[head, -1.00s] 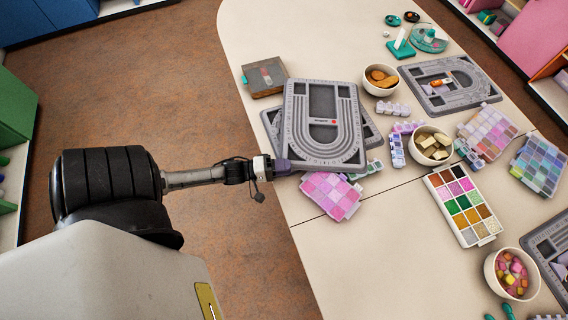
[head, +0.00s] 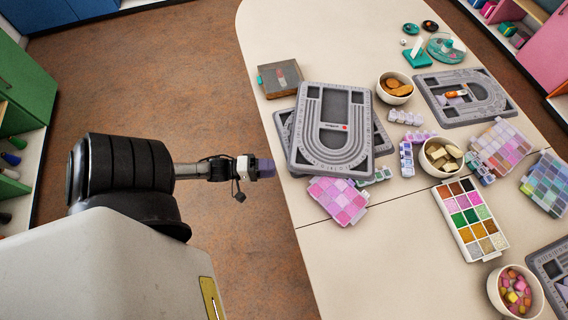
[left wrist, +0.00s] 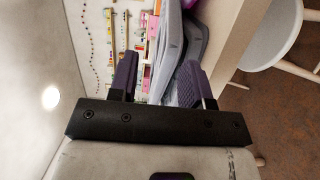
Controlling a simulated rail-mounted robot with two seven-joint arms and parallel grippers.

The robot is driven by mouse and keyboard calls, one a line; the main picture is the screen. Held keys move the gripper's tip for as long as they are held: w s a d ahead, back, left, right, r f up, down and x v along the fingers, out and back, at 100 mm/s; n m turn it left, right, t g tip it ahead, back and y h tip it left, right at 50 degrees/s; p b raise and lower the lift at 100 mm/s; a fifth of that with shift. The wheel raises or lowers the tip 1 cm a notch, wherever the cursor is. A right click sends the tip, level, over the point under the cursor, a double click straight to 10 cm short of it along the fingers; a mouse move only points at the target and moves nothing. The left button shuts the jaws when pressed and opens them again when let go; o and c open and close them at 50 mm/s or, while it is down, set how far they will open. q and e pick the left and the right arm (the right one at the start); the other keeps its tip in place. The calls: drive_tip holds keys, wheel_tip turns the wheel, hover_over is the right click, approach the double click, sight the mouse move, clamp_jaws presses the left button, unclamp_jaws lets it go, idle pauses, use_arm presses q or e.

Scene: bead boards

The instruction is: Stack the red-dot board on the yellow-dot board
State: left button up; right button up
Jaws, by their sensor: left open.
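The red-dot board (head: 305,135), grey with U-shaped grooves and a small red dot, lies on top of another grey board (head: 383,138) at the table's left edge. The upper board is turned and shifted against the lower one, whose corners stick out on both sides. Any dot on the lower board is covered, so I cannot tell its colour. My left gripper (head: 266,168) is open and empty, off the table edge just left of the boards and apart from them. In the left wrist view, grey board edges (left wrist: 170,45) show beyond the fingers. My right gripper is not in view.
A pink bead box (head: 338,200) touches or nearly touches the stack's front. A brown box (head: 280,78) stands behind it; bowls (head: 395,88) and small bead boxes lie to its right. Another grey board (head: 425,98) lies farther back. The table's front left is clear.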

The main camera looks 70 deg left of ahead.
use_arm(q)
drive_tip(key=v, duration=0.4)
idle(0.4)
idle(0.4)
